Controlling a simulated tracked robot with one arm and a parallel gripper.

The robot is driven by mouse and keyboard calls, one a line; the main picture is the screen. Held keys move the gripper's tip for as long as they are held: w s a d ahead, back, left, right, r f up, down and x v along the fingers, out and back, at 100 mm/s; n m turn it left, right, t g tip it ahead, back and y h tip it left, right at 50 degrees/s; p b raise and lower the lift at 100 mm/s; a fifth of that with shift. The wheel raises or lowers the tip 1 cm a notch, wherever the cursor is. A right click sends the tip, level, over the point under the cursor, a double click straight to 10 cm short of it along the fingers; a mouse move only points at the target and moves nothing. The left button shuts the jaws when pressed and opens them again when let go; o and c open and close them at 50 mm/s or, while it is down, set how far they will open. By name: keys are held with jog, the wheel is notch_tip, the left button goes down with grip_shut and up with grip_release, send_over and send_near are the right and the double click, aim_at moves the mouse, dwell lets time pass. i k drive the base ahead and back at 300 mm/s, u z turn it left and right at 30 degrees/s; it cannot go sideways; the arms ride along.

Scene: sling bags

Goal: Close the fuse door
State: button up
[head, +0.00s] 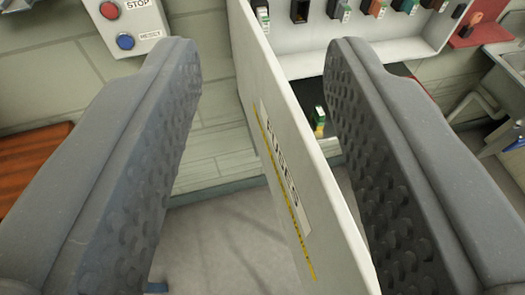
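The fuse door (283,160) is a white panel with a "FUSES" label and a yellow strip. It stands open, seen nearly edge-on, swung out from the fuse box (300,66). My gripper (265,85) is open, with its two grey dimpled fingers on either side of the door. The door is between the fingers, nearer the right one. There is a visible gap to the left finger. Contact with the right finger cannot be told. Several fuses (376,8) sit in the row at the top of the box. The right finger hides part of the box.
A box with a red and a blue button (126,42) is on the wall at upper left. A green and yellow fuse (320,120) stands on a dark surface below the box. A brown object (35,155) is at left. Pipes and a grey basin are at right. Floor shows below.

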aim_at(330, 254)
jog(key=u, duration=0.25)
jog(key=k, duration=1.1)
jog(key=z, duration=0.35)
